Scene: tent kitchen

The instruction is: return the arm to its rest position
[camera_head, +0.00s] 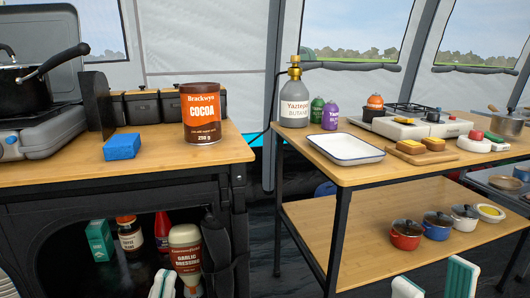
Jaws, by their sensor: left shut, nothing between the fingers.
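My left gripper (163,284) shows at the bottom edge, left of centre, in the head view. Its white and green fingertips are close together, shut and empty. It appears in front of the dark shelf opening under the left table, beside the garlic dressing bottle (187,263) in the picture. My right gripper (435,273) shows at the bottom right. Its two white and green fingers stand well apart, open, with nothing seen between them. Most of both grippers and both arms are cut off by the lower edge of the frame.
The left table (60,170) holds a cocoa tin (201,113), a blue sponge (122,146) and a stove with a pot (25,92). The right table (352,177) holds a white tray (345,148) and a gas bottle (294,98). Small pots stand on its lower shelf (340,240).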

